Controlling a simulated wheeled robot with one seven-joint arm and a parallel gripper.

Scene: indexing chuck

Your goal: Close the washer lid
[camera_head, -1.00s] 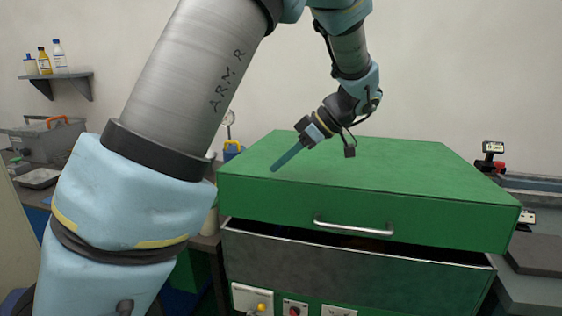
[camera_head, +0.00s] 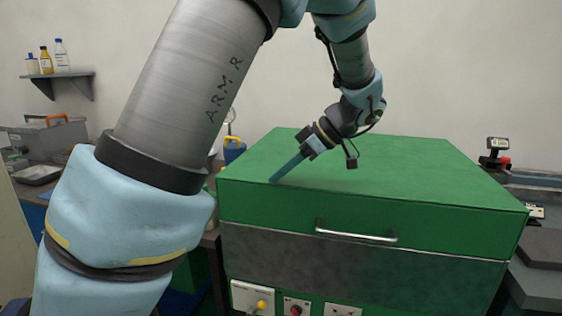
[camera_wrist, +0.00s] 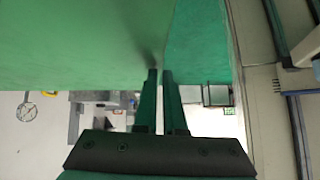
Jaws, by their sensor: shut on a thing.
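The washer is a box with a green lid (camera_head: 370,165) and a dark grey front (camera_head: 330,262) below it. The lid's lower front edge meets the grey front with no gap showing. A metal bar handle (camera_head: 356,235) is on the lid's front face. The tips look in contact there. In the wrist view my gripper (camera_wrist: 159,72) has its fingers close together against the green lid (camera_wrist: 80,45); what lies between them cannot be made out.
Yellow and red controls (camera_head: 262,305) are on the panel below the grey front. A shelf with bottles (camera_head: 60,73) hangs at the left wall. A grey box (camera_head: 50,135) stands on the left bench. A black device (camera_head: 495,152) stands at the right.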

